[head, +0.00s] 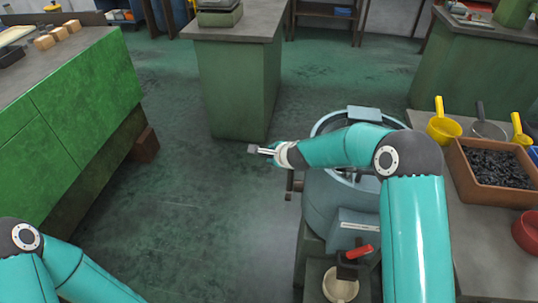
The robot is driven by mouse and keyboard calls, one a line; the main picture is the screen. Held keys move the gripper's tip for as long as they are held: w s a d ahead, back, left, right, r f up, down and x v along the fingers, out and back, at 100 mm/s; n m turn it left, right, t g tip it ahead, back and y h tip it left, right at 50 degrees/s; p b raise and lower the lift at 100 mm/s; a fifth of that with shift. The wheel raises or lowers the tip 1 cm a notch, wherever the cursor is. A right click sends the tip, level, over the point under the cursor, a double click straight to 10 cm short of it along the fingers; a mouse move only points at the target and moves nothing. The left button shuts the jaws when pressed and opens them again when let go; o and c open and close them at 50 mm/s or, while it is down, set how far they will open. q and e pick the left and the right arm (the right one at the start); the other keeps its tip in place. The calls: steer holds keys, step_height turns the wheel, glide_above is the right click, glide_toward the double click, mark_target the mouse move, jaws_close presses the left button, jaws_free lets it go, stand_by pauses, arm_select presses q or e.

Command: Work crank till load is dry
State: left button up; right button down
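A round blue-grey tub machine (326,213) stands right of centre, its top partly hidden by my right arm. A dark bar with a brownish end (290,186) sticks out at its left side; I cannot tell if it is the crank. A red handle (360,252) on a dark block is at its lower front, above a cream bowl (340,287). The load inside the tub is hidden. My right gripper (252,149) points left, beyond the tub's left edge and apart from the bar; its finger opening is unclear. My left arm shows at lower left, its gripper out of view.
A right bench (480,255) holds a brown tray (465,180) of dark pieces, yellow scoops (443,125) and a red bowl (526,232). A green bench (80,110) stands left, a green cabinet (238,85) behind. The green floor between is clear.

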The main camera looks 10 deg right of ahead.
steer(key=shift+w+d+r, duration=0.15)
steer(key=shift+w+d, duration=0.1)
steer(key=shift+d, duration=0.2)
steer(key=c, duration=1)
jaws_free()
steer(key=shift+o, duration=0.8)
steer(key=shift+a, duration=0.25)
steer(key=shift+s, duration=0.1)
steer(key=v, duration=1.1)
steer(key=shift+s+r, duration=0.15)
steer(key=shift+s, duration=0.2)
